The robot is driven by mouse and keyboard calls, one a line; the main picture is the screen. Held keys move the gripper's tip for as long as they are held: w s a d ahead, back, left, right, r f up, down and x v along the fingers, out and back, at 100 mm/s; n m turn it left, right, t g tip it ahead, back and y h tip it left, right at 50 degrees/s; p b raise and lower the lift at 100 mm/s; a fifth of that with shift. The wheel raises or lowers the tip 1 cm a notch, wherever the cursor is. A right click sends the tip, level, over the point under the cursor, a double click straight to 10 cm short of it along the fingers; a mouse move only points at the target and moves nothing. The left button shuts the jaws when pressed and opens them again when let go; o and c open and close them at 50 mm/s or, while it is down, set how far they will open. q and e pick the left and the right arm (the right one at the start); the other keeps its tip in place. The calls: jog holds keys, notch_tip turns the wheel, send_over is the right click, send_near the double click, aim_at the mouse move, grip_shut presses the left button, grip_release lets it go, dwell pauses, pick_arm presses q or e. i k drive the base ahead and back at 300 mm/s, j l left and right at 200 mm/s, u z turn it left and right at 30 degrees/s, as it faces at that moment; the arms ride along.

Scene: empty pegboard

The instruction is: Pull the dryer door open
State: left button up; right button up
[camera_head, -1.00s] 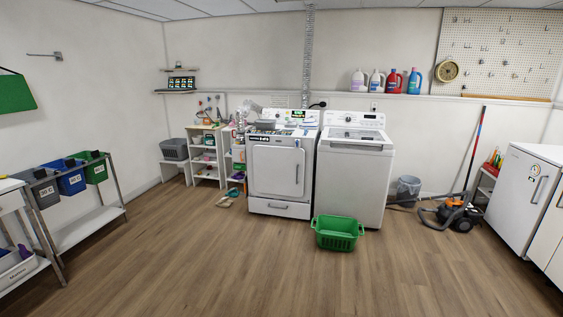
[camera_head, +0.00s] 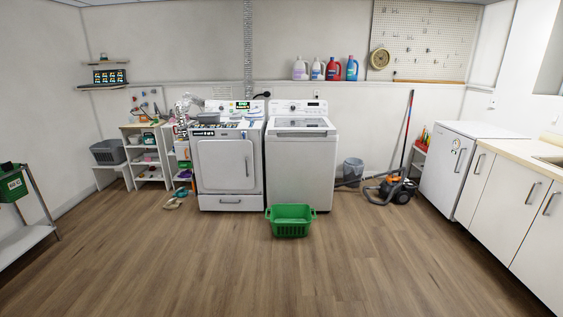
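The dryer (camera_head: 227,180) is the white front-loading machine standing against the back wall, left of the white top-loading washer (camera_head: 300,172). Its square front door (camera_head: 222,166) looks shut, with a vertical handle (camera_head: 247,167) near the door's right edge. A drawer (camera_head: 230,202) with a horizontal handle lies below the door. Neither of my grippers shows in the head view. The dryer is some distance away, across open floor.
A green basket (camera_head: 291,221) sits on the floor in front of the washer. A canister vacuum (camera_head: 398,191) stands right of it, and slippers (camera_head: 174,199) lie left of the dryer. White cabinets (camera_head: 505,205) line the right. The wooden floor ahead is clear.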

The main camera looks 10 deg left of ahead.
aim_at(225, 164)
jog(key=i+j+u, duration=0.35)
jog(key=i, duration=0.2)
jog(key=i+j+u, duration=0.35)
jog(key=i, duration=0.2)
jog(key=i+u, duration=0.4)
jog(key=i, duration=1)
jog(key=i+z, duration=0.1)
jog(key=i, duration=0.75)
jog(key=i+j+z, duration=0.1)
jog(key=i, duration=0.75)
jog(key=i+j, duration=0.2)
jog(key=i, duration=0.65)
